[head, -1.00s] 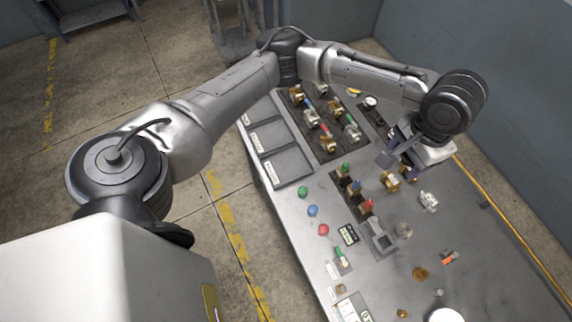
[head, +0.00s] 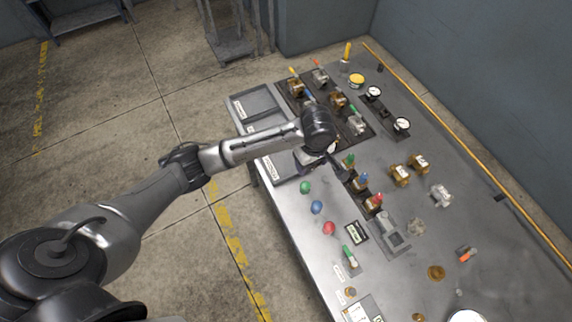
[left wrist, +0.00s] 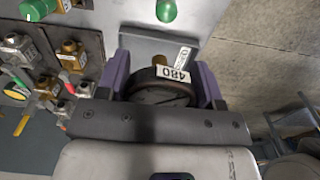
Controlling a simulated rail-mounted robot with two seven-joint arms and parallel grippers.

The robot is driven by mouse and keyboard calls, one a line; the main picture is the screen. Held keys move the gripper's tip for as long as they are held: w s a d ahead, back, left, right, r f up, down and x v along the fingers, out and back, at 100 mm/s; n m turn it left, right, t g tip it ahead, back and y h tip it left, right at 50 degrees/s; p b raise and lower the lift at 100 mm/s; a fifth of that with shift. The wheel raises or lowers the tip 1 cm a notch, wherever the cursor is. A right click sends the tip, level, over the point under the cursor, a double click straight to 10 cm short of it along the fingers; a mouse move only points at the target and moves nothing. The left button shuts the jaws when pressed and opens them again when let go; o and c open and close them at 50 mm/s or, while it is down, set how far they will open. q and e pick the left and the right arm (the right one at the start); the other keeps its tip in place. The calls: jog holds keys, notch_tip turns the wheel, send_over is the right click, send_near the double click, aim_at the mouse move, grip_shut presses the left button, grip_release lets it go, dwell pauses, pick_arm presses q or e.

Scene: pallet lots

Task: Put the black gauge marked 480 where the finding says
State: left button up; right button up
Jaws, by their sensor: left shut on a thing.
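The black gauge (left wrist: 158,92) carries a white label reading 480, upside down in the left wrist view. My left gripper (left wrist: 162,80) is shut on it, with one purple finger on each side. In the head view my left gripper (head: 302,160) is over the bench's left edge, above the nearest of the labelled grey trays (head: 284,182). The wrist hides part of this tray, and the gauge cannot be made out there. A grey tray surface (left wrist: 150,43) shows just beyond the gauge in the left wrist view; whether they touch is unclear. My right gripper is out of view.
Two more trays (head: 238,106) lie farther along the edge. A dark rack of valves (head: 318,75) and another row of coloured-handled valves (head: 376,198) stand close by. White-faced gauges (head: 401,124) lie towards the back. Green, blue and red knobs (head: 317,207) line the front.

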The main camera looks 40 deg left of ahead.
pick_arm(q)
notch_tip(320, 180, down, 4)
jog(key=a+n, duration=0.2)
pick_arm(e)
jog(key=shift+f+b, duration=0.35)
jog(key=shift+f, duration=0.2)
pick_arm(q)
jog(key=b, duration=0.2)
send_over(287, 161)
notch_tip(287, 161, down, 6)
jog(key=shift+r, duration=0.1)
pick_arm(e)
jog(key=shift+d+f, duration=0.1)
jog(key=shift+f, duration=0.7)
pick_arm(q)
jog(key=shift+f, duration=2.05)
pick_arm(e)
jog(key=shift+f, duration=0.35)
pick_arm(q)
jog(key=shift+f, duration=0.15)
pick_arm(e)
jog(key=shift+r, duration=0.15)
pick_arm(q)
jog(key=o, duration=1)
